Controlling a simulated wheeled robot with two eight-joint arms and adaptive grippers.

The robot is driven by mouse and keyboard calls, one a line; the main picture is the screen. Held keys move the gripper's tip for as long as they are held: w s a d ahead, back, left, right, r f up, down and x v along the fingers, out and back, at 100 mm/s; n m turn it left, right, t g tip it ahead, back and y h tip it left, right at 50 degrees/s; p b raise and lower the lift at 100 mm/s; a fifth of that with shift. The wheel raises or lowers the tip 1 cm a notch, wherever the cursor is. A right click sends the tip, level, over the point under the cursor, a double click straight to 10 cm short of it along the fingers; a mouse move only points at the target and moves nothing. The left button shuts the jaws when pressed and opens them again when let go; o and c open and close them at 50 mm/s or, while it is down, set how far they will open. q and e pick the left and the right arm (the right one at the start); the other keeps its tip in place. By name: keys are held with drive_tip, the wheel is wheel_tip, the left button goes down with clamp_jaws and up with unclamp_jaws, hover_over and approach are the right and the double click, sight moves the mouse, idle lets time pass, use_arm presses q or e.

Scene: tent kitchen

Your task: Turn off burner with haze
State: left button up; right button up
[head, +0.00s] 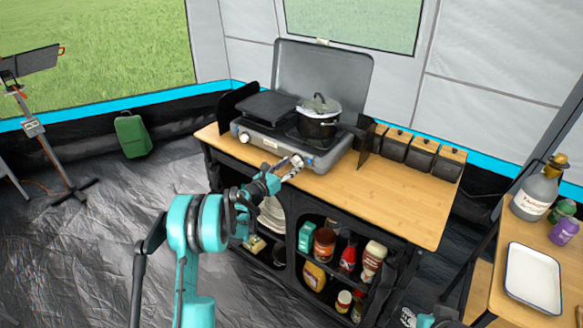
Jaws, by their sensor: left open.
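A grey two-burner camp stove (325,155) with a raised lid stands on the wooden counter. A black pot (317,129) with a glass lid sits on its right burner. A dark flat griddle (268,107) covers the left burner. I cannot make out clear haze over either burner. The left knob (244,138) shows on the stove's front. My left gripper (292,165) is open at the right part of the stove front, at the right knob, which it largely hides. I cannot tell whether it touches the knob.
Wooden-lidded black canisters (423,154) stand right of the stove. The counter (400,205) is bare at its right front. Shelves below hold bottles and jars. A side table at right holds a white tray (533,278) and a large bottle (538,190).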

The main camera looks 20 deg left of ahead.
use_arm(q)
drive_tip(key=shift+w+d, duration=0.15)
drive_tip(key=shift+w, duration=0.05)
clamp_jaws()
drive_tip(key=shift+m, duration=0.3)
drive_tip(key=m, duration=0.5)
drive_tip(key=shift+r, duration=0.1)
drive_tip(key=m, duration=0.5)
drive_tip(key=shift+m, duration=0.3)
drive_tip(key=m+y, duration=0.1)
drive_tip(key=m, duration=0.8)
drive_tip(key=shift+d+m, duration=0.1)
drive_tip(key=shift+m, duration=0.3)
